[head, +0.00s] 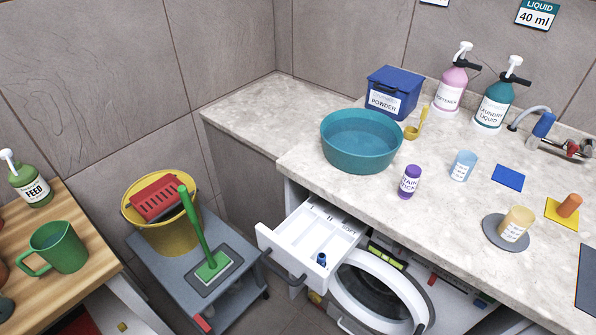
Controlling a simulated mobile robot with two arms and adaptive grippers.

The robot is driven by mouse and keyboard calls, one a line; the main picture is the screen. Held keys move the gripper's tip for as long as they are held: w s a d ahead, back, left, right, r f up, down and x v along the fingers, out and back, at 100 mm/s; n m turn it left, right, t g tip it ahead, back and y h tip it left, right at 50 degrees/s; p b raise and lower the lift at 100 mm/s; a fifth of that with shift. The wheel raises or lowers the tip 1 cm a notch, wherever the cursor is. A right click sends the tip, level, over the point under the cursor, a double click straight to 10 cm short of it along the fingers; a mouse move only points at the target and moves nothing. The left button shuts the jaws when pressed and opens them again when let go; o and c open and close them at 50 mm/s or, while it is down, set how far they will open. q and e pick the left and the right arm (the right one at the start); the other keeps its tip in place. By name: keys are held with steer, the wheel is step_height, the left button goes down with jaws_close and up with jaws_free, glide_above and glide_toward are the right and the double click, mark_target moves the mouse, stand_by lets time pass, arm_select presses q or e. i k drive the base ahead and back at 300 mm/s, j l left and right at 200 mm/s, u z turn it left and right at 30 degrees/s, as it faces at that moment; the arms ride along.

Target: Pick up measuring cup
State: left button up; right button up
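A small light-blue cup with printed markings (462,166), which looks like the measuring cup, stands upright on the pale stone counter (440,215). A similar beige cup with print (516,224) stands on a grey round mat (491,230) nearer the front edge. A yellow scoop (421,119) is beside the teal basin. Neither of my grippers is in view, and nothing touches the light-blue cup.
The teal basin (361,155), purple-capped stain stick (409,183), pink softener bottle (449,92) and green laundry-liquid bottle (493,106) surround the cup. Below, a white drawer (305,237) and the washer door (380,293) stand open. A cart (182,263) stands left.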

mark_target(515, 224)
steer(key=z, duration=1.35)
steer(key=j+u, duration=0.2)
steer(key=u, duration=0.2)
steer(key=j+u, duration=0.15)
steer(key=u, duration=0.2)
steer(key=i+j+u, duration=0.1)
steer(key=u, duration=0.3)
steer(key=j+z, duration=0.1)
steer(key=z, duration=1.35)
steer(key=l+u, duration=0.3)
steer(key=l, duration=0.65)
